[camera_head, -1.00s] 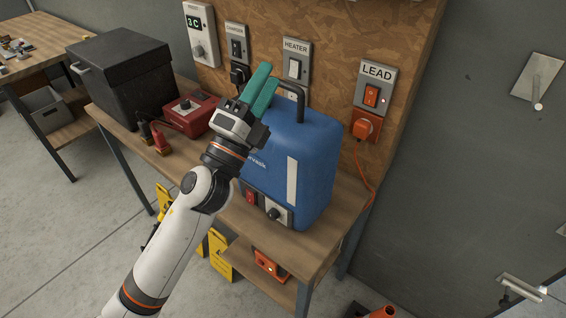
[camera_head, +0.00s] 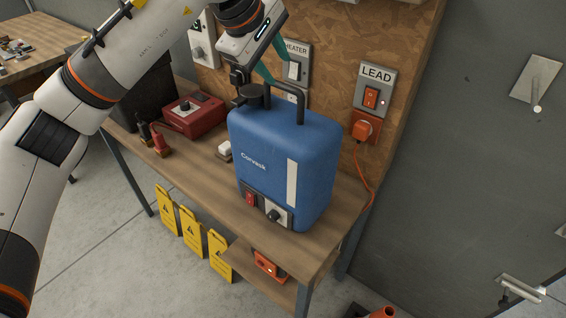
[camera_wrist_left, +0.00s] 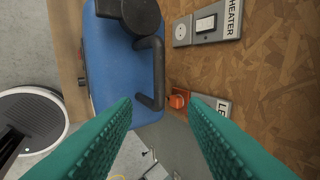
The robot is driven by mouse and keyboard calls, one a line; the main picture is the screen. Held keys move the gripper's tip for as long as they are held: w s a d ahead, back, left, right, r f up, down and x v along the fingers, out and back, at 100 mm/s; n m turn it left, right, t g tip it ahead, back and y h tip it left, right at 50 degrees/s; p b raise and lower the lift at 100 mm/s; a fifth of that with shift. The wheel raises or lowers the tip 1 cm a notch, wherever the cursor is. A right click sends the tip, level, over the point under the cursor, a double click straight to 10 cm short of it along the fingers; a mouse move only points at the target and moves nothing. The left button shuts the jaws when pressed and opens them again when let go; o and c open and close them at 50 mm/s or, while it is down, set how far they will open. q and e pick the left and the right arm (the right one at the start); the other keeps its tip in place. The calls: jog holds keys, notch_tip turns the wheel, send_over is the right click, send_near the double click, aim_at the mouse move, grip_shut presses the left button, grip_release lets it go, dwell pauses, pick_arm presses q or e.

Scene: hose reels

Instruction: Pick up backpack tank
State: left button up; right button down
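The backpack tank (camera_head: 285,160) is a blue upright box on the wooden bench, with a black cap (camera_head: 250,95) and a black handle (camera_head: 285,87) on top. My left gripper (camera_head: 267,74) is above and behind the tank top, its teal fingers pointing down near the handle. In the left wrist view, the two teal fingers are spread apart with nothing between them. There the handle (camera_wrist_left: 158,75) shows just ahead, around the gap between the fingertips, and the blue tank (camera_wrist_left: 107,60) lies to the left. I cannot tell the exact distance. My right gripper is not in view.
A chipboard panel with the heater switch (camera_head: 295,70) and lead switch (camera_head: 372,92) rises close behind the tank. An orange plug (camera_head: 362,130) has a hanging cable. A red box (camera_head: 194,115) and a white block (camera_head: 225,149) stand to the left.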

aim_at(290, 87)
pick_arm(q)
jog(key=p+x, duration=0.2)
jog(key=x, duration=0.4)
jog(key=shift+d, duration=0.1)
jog(key=shift+d+f+p, duration=0.1)
jog(key=shift+f+p, duration=0.05)
jog(key=shift+p, duration=0.25)
jog(key=p+x, duration=0.2)
jog(key=x, duration=0.2)
jog(key=shift+f+p, duration=0.2)
jog(key=shift+p, duration=0.15)
jog(key=shift+w+d+f, duration=0.15)
jog(key=shift+f, duration=0.15)
grip_shut()
jog(key=shift+r, duration=0.3)
jog(key=shift+w, duration=0.1)
